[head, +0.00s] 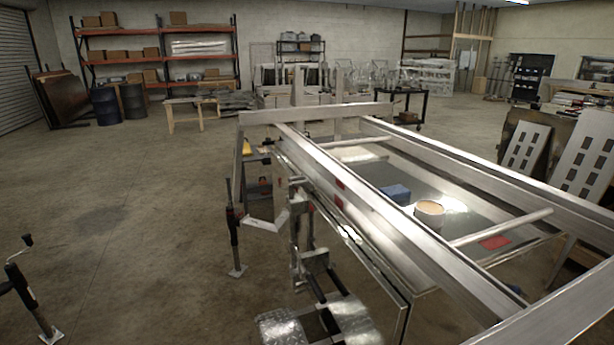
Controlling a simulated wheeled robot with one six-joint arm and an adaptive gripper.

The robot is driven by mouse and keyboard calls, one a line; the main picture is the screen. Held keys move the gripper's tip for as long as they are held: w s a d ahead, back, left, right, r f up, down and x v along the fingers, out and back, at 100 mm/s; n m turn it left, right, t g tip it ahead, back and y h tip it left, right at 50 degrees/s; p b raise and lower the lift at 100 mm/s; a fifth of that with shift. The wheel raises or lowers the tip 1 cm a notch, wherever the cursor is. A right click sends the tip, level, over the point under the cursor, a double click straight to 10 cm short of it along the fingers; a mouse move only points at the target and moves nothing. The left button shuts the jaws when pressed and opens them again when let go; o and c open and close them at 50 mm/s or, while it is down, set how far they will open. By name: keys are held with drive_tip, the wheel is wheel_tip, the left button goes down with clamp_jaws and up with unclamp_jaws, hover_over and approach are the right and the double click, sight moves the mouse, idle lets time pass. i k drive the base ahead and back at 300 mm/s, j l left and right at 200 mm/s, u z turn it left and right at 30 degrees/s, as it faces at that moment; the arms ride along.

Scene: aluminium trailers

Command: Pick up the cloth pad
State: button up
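A flat red piece (495,242), which looks like a cloth pad, lies on the grey sheet surface below the right part of the aluminium trailer frame, close to a round crossbar. A blue block-like item (396,194) sits on the same surface further left, partly hidden by the frame's long beam. I cannot tell for sure which of these is the cloth pad. A tan round tub or roll (429,212) stands between them. My gripper is not in view.
The aluminium frame's long beams (465,160) and a round crossbar (505,227) run above the surface. Jack stands (232,232) and a tread-plate step (282,328) stand at the left. Leaning panels (578,165) are at the right. The concrete floor (120,240) at left is mostly clear.

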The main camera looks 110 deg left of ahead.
sight(398, 193)
drive_tip(key=u, duration=0.45)
drive_tip(key=k+j+u, duration=0.1)
drive_tip(key=u, duration=0.8)
drive_tip(key=k+j+u, duration=0.1)
drive_tip(key=u, duration=0.35)
drive_tip(key=j+u, duration=0.15)
drive_tip(key=u, duration=0.25)
drive_tip(key=i+j, duration=0.15)
drive_tip(key=j, duration=0.25)
drive_tip(key=i+j, duration=0.1)
drive_tip(key=j, duration=0.3)
drive_tip(key=i+j, duration=0.15)
drive_tip(key=j, duration=0.25)
drive_tip(key=u, duration=0.05)
